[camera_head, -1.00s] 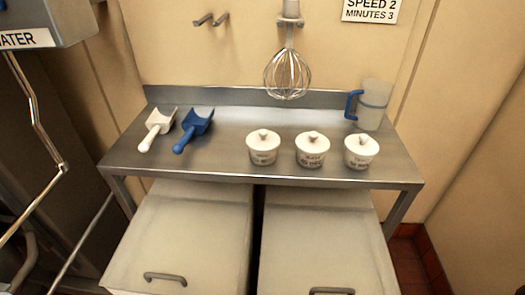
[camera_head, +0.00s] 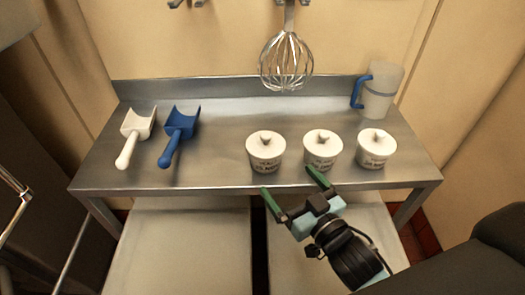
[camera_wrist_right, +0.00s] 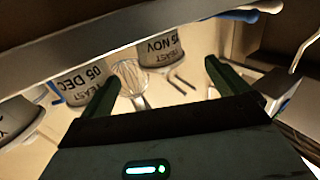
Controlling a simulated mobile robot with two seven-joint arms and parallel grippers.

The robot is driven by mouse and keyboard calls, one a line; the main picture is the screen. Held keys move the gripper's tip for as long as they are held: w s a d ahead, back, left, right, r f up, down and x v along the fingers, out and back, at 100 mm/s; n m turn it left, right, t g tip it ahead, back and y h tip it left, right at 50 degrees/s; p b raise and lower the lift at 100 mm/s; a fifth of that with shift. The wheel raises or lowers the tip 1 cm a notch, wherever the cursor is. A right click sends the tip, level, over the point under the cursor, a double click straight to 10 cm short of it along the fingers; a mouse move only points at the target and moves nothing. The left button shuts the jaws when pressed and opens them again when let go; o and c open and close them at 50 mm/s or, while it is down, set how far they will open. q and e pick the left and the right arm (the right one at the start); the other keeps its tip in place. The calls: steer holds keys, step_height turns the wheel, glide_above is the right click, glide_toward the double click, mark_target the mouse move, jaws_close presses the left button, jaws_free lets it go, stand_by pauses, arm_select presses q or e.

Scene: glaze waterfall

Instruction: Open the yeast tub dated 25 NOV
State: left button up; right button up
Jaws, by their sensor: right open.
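Three white lidded tubs stand in a row on the steel table (camera_head: 220,182). The wrist view is upside down and reads 25 NOV on one tub (camera_wrist_right: 160,52) and 05 DEC on its neighbour (camera_wrist_right: 80,85). By that order the 25 NOV tub is the left one (camera_head: 265,155) in the head view, and the 05 DEC tub is the middle one (camera_head: 322,150). The right tub (camera_head: 376,150) has a date I cannot read. All lids are on. My right gripper (camera_head: 288,181) is open and empty, just in front of the left and middle tubs, touching neither. My left gripper is out of view.
A white scoop (camera_head: 136,130) and a blue scoop (camera_head: 179,132) lie on the left. A jug with a blue handle (camera_head: 380,92) stands at back right. A wire whisk (camera_head: 286,62) hangs behind the tubs. Pale bins (camera_head: 190,245) sit under the table. The table between scoops and tubs is clear.

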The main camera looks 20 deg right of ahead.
mark_target(265, 142)
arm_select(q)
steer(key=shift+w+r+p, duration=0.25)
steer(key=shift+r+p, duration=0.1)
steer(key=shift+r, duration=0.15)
arm_select(e)
steer(key=x, duration=0.6)
steer(key=shift+w, duration=0.25)
steer(key=x, duration=0.4)
steer(key=shift+w+r+p, duration=0.2)
steer(key=shift+r+p, duration=0.05)
steer(key=shift+p, duration=0.1)
steer(key=shift+w, duration=0.4)
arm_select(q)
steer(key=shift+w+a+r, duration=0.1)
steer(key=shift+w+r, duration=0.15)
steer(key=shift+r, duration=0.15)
arm_select(e)
steer(key=c, duration=1.1)
steer(key=shift+o, duration=0.2)
steer(key=shift+r, duration=0.1)
